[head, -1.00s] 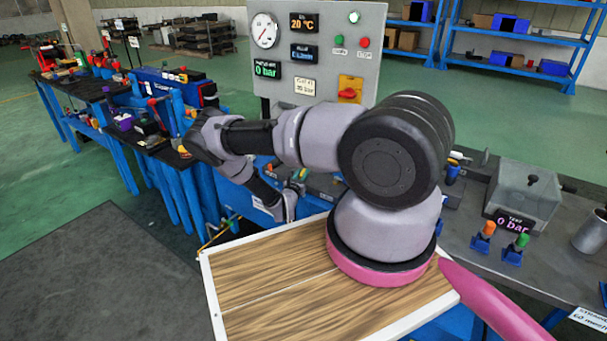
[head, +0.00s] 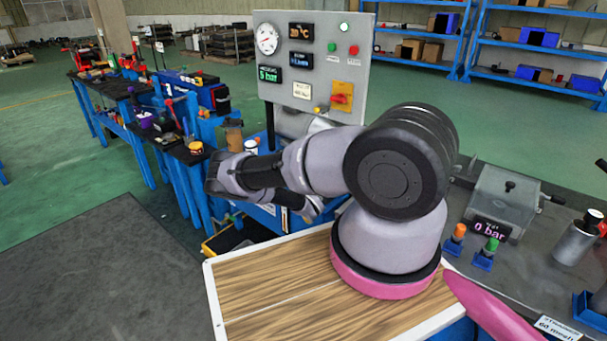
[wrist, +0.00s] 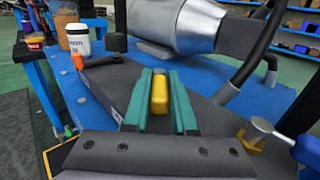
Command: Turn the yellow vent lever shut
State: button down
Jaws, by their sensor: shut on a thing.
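The yellow vent lever (wrist: 159,92) shows in the middle of the wrist view as a short yellow block with a rounded end. My gripper (wrist: 161,98) has two teal fingers, one on each side of the lever, and is shut on it. The lever's lower end and its pivot are hidden by the fingers and the gripper body. In the head view my forearm reaches down over the blue bench, and the fingers and the lever cannot be made out.
A silver cylinder (wrist: 178,22) lies just beyond the fingers. A white bottle (wrist: 78,44) stands at upper left; a brass fitting (wrist: 254,140) is at right, close to my gripper. The grey gauge panel (head: 340,65) rises behind the arm. Open floor lies left.

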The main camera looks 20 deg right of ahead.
dwell(0.3)
jog(key=c, duration=0.7)
grip_release()
